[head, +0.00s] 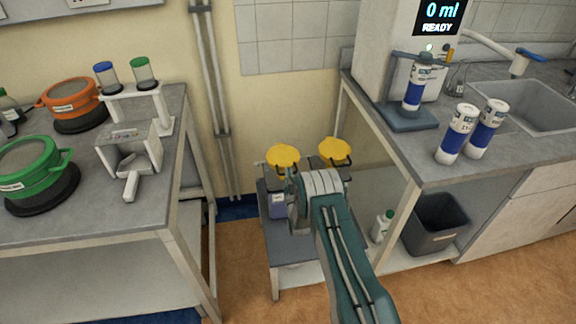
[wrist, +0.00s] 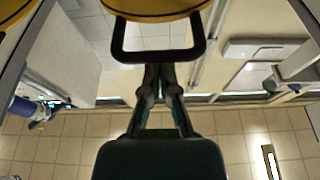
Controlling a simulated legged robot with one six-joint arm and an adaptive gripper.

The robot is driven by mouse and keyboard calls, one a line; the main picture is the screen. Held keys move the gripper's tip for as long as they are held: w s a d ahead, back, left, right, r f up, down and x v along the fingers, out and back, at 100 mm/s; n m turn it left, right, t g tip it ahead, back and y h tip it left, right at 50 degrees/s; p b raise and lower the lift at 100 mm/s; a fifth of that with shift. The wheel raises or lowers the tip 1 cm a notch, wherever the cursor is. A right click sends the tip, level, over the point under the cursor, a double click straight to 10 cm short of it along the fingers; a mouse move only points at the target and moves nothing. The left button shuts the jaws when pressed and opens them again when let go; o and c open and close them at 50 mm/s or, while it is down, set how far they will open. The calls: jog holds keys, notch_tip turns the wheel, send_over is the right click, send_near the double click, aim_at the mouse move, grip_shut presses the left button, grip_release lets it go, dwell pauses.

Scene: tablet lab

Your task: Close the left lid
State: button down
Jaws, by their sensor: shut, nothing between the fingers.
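Two yellow lids stand raised in the head view: the left lid (head: 283,156) and the right lid (head: 335,150). Each has a dark handle loop. Below the left lid, a grey-blue bin with a white label (head: 278,204) is partly hidden by my arm. In the wrist view, a yellow lid (wrist: 160,8) with a black handle loop (wrist: 158,56) fills the top middle. My gripper (wrist: 160,70) is shut and empty, its fingertips close to the handle's lower bar. Whether they touch it I cannot tell. In the head view my arm hides most of the gripper.
The bins stand on a low table (head: 285,250) between two benches. The left bench (head: 90,215) holds pots and a small rack. The right bench (head: 428,170) holds bottles and a dispenser. A dark waste bin (head: 437,222) and a white bottle (head: 381,227) stand below it.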

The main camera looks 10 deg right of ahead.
jog(key=shift+s+f, duration=0.1)
jog(key=shift+f, duration=0.75)
